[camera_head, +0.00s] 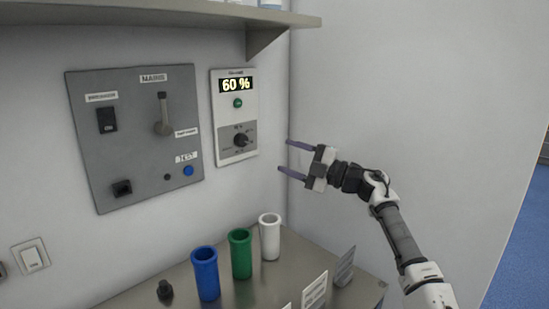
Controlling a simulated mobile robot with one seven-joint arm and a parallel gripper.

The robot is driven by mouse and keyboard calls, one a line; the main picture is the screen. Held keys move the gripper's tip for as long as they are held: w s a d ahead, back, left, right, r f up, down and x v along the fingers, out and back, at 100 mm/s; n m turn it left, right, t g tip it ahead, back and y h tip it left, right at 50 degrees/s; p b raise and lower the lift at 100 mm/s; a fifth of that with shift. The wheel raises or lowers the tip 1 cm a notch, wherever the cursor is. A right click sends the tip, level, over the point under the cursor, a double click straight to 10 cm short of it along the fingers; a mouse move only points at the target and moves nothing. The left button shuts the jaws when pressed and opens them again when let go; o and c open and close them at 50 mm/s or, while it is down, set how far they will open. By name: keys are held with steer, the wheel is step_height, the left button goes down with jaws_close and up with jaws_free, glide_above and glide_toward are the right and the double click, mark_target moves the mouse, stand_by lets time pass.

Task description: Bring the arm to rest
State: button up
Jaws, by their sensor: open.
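My gripper (284,156) is open and empty, in the middle of the view. Its two dark fingers point left, one above the other, and are spread apart. It is in the air in front of the wall corner, to the right of the dial box (237,118) with the lit "60 %" display. My arm (402,240) reaches up from the lower right to the gripper. I see nothing between the fingers.
A grey switch panel (135,137) is on the left wall under a shelf (200,18). Below, a metal table (236,294) bears blue (205,273), green (241,254) and white (270,237) cups, a small black knob (165,290) and label cards (315,291). The right wall is bare.

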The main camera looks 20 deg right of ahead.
steer(key=shift+s+d+f, duration=0.1)
steer(key=shift+s+d, duration=0.25)
steer(key=shift+s, duration=0.1)
